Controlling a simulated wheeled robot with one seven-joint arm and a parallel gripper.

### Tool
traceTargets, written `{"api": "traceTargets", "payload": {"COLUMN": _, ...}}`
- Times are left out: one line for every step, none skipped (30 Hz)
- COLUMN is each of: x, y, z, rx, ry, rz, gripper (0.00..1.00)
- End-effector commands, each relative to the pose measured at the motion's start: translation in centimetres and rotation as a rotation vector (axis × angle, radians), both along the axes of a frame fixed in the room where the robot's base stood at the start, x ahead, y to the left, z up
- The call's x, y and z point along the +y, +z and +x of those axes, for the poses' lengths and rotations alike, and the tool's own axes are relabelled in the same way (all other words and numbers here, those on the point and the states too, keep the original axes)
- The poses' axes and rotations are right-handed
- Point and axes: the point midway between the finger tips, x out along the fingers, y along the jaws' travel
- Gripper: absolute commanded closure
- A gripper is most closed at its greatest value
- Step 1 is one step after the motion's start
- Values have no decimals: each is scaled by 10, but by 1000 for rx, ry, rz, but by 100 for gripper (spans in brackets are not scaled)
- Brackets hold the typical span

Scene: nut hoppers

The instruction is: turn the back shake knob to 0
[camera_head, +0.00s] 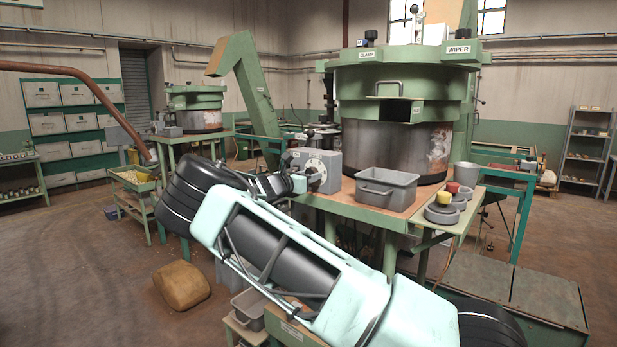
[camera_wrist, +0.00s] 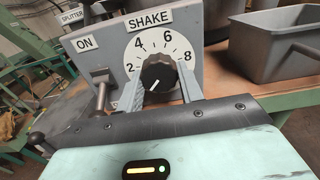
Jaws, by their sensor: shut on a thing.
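In the wrist view a black knob (camera_wrist: 158,72) sits on a white dial marked 2, 4, 6 and 8, below a SHAKE label (camera_wrist: 150,19). Its white pointer line points down and left, below the 2. The left finger covers that part of the dial, so I cannot read the number there. My gripper (camera_wrist: 160,88) has one finger on each side of the knob and is shut on it. In the head view my gripper (camera_head: 304,183) is at the grey control box (camera_head: 328,160) beside the large near hopper (camera_head: 385,150); the knob is mostly hidden there.
A grey tray (camera_head: 388,186) stands right of the box. An ON switch (camera_wrist: 100,78) sits left of the dial, close to the left finger. A smaller hopper (camera_head: 200,120) with its own grey box stands further back left. A boulder-like sack (camera_head: 181,285) lies on the floor.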

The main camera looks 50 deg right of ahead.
Motion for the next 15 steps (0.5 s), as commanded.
{"api": "traceTargets", "payload": {"x": 1, "y": -3, "z": 1, "rx": 4, "ry": 2, "rz": 3, "gripper": 86}}
{"api": "traceTargets", "payload": {"x": 1, "y": -3, "z": 1, "rx": 4, "ry": 2, "rz": 3, "gripper": 60}}
{"api": "traceTargets", "payload": {"x": 1, "y": -3, "z": 1, "rx": 4, "ry": 2, "rz": 3, "gripper": 49}}
{"api": "traceTargets", "payload": {"x": 1, "y": -3, "z": 1, "rx": 3, "ry": 2, "rz": 3, "gripper": 41}}
{"api": "traceTargets", "payload": {"x": 1, "y": -3, "z": 0, "rx": 3, "ry": 2, "rz": 3, "gripper": 41}}
{"api": "traceTargets", "payload": {"x": 1, "y": -2, "z": 0, "rx": 3, "ry": 2, "rz": 3, "gripper": 41}}
{"api": "traceTargets", "payload": {"x": 1, "y": -2, "z": 0, "rx": 2, "ry": 1, "rz": 2, "gripper": 41}}
{"api": "traceTargets", "payload": {"x": 1, "y": -2, "z": 0, "rx": 2, "ry": 1, "rz": 2, "gripper": 41}}
{"api": "traceTargets", "payload": {"x": 1, "y": -2, "z": 0, "rx": 2, "ry": 1, "rz": 2, "gripper": 41}}
{"api": "traceTargets", "payload": {"x": 1, "y": -2, "z": 0, "rx": 1, "ry": 1, "rz": 2, "gripper": 41}}
{"api": "traceTargets", "payload": {"x": 1, "y": -2, "z": 0, "rx": 1, "ry": 1, "rz": 2, "gripper": 41}}
{"api": "traceTargets", "payload": {"x": 1, "y": -1, "z": 0, "rx": 1, "ry": 1, "rz": 2, "gripper": 41}}
{"api": "traceTargets", "payload": {"x": 1, "y": -2, "z": 0, "rx": 1, "ry": 1, "rz": 2, "gripper": 41}}
{"api": "traceTargets", "payload": {"x": 3, "y": -2, "z": 0, "rx": 0, "ry": 1, "rz": 2, "gripper": 41}}
{"api": "traceTargets", "payload": {"x": 5, "y": -2, "z": 0, "rx": 0, "ry": 2, "rz": 2, "gripper": 41}}
